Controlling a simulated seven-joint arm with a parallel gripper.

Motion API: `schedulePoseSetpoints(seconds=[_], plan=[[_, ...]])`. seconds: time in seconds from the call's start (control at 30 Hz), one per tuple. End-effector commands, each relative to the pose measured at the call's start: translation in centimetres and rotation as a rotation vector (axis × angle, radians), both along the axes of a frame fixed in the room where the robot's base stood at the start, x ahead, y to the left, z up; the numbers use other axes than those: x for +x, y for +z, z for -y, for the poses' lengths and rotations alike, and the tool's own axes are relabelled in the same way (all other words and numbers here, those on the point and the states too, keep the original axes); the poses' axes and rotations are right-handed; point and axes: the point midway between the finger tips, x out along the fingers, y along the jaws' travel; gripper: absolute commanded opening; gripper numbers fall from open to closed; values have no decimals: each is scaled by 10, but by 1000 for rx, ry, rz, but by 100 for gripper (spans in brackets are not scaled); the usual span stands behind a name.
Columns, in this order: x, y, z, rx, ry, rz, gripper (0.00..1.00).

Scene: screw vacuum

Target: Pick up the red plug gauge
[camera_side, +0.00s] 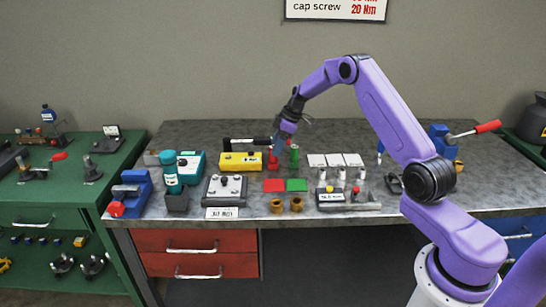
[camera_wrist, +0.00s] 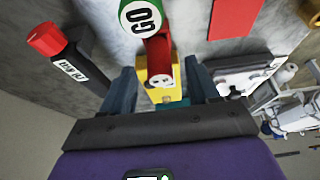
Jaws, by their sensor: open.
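The red plug gauge (camera_side: 272,161) stands on the grey workbench beside the green plug gauge (camera_side: 294,157). In the wrist view the red plug gauge (camera_wrist: 158,52) lies in line with the gap between my fingers, just beyond the tips, partly overlapped by the green gauge marked GO (camera_wrist: 140,16). My gripper (camera_side: 283,137) is just above the two gauges in the side view; it also shows in the wrist view (camera_wrist: 161,75) with its fingers apart and nothing held. I cannot tell whether a finger touches the red gauge.
A yellow box (camera_side: 240,161) stands close left of the red gauge, with a black bar-shaped tool (camera_side: 246,142) behind it. A red pad (camera_side: 274,185) and a green pad (camera_side: 297,185) lie in front.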

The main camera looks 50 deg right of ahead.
Motion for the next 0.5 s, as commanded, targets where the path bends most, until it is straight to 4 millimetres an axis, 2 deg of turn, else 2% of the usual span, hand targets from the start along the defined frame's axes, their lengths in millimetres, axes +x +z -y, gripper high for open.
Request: schedulePoseSetpoints(seconds=[0.03, 0.2, 0.5], plan=[[2, -9, -3, 1, 2, -2, 60], [9, -28, -8, 0, 2, -2, 60], [11, -33, -10, -1, 1, 1, 60]])
